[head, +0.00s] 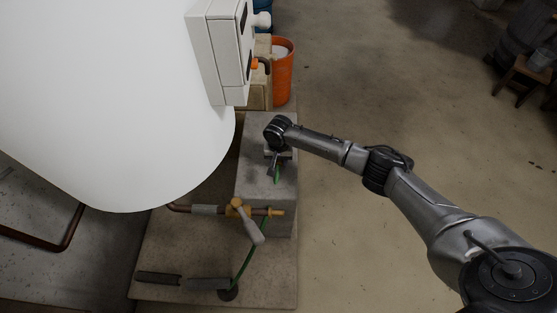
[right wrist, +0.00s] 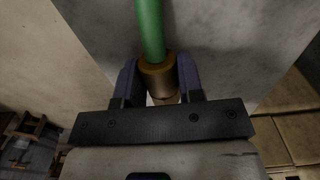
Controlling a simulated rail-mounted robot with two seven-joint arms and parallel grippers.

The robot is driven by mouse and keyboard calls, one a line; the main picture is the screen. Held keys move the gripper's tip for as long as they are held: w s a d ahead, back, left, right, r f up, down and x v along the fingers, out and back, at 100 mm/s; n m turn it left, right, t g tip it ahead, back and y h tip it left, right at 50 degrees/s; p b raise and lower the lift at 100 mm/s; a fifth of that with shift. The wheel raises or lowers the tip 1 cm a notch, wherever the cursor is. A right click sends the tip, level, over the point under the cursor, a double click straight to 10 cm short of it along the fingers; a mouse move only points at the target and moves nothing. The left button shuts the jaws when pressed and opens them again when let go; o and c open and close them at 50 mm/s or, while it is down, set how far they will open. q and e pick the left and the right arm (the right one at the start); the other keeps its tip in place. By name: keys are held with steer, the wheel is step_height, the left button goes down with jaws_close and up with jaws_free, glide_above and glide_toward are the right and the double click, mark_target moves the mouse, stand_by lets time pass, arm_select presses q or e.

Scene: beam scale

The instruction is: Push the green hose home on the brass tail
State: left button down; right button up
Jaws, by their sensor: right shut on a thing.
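My right gripper (head: 278,157) is over the grey block and points down. In the right wrist view its two dark fingers (right wrist: 158,85) are shut on a brass-coloured collar (right wrist: 158,72) around the green hose (right wrist: 151,25). A short green end (head: 277,175) shows below the gripper in the head view. The brass tail (head: 277,212) sticks out to the right from the valve (head: 237,206), below the gripper in the picture and apart from it. A green length (head: 247,250) runs from near the tail down to the floor; I cannot tell whether it joins the held piece. My left gripper is not in view.
A large white tank (head: 110,90) with a grey-white box (head: 228,50) fills the left. The valve's grey lever (head: 250,226) hangs in front of the tail. The concrete block (head: 258,140) is behind it. An orange bucket (head: 285,75) stands farther back. The floor at right is open.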

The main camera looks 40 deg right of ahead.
steer(key=c, duration=0.3)
